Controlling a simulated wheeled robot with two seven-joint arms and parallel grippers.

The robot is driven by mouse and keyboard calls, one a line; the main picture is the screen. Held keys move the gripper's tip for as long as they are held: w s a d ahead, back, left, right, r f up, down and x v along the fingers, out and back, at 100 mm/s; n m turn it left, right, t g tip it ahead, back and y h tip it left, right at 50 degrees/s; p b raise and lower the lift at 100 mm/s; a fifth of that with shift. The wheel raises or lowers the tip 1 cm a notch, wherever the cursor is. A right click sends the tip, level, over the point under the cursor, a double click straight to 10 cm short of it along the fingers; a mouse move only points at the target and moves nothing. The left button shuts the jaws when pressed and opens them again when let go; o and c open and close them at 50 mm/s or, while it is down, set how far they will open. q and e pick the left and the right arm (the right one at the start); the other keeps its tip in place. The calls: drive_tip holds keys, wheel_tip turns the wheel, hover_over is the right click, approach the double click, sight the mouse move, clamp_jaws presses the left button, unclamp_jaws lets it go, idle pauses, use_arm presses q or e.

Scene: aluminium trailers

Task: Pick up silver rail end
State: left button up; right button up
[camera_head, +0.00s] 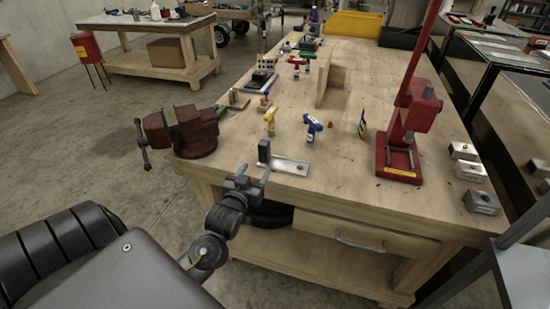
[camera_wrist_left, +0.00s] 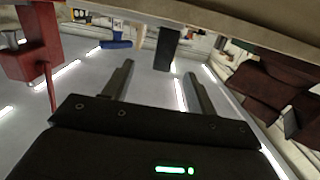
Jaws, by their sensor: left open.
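A flat silver piece with an upright black block at its left end, which I take to be the silver rail end (camera_head: 291,166), lies at the near edge of the wooden workbench (camera_head: 345,191). My left gripper (camera_head: 254,173) is open and empty, just in front of that edge, close to the block end and apart from it. In the left wrist view the two fingers (camera_wrist_left: 159,70) are spread, with the dark block (camera_wrist_left: 167,48) showing beyond the gap between them. The bench edge there runs across the top. My right gripper is not in view.
A red vise (camera_head: 190,132) is left of my gripper on the bench corner. Yellow (camera_head: 269,121) and blue (camera_head: 312,125) tools stand behind the silver piece. A red press (camera_head: 398,158) and several metal blocks (camera_head: 470,171) are to the right. Bare bench lies between.

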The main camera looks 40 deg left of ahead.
sight(262, 148)
use_arm(q)
drive_tip(key=shift+t, duration=0.3)
drive_tip(key=w+a, duration=0.1)
drive_tip(key=w, duration=0.1)
drive_tip(key=w+r, duration=0.1)
drive_tip(key=w+a+r+p, duration=0.1)
drive_tip(key=w, duration=0.1)
drive_tip(key=shift+w+a+r, duration=0.1)
drive_tip(key=shift+w+a, duration=0.25)
drive_tip(key=shift+w+a+r+p, duration=0.15)
drive_tip(key=shift+w+r+p, duration=0.05)
drive_tip(key=shift+w+p, duration=0.15)
drive_tip(key=x, duration=0.3)
drive_tip(key=p+x, duration=0.1)
drive_tip(key=shift+w+a+f, duration=0.15)
drive_tip(key=shift+f, duration=0.1)
clamp_jaws()
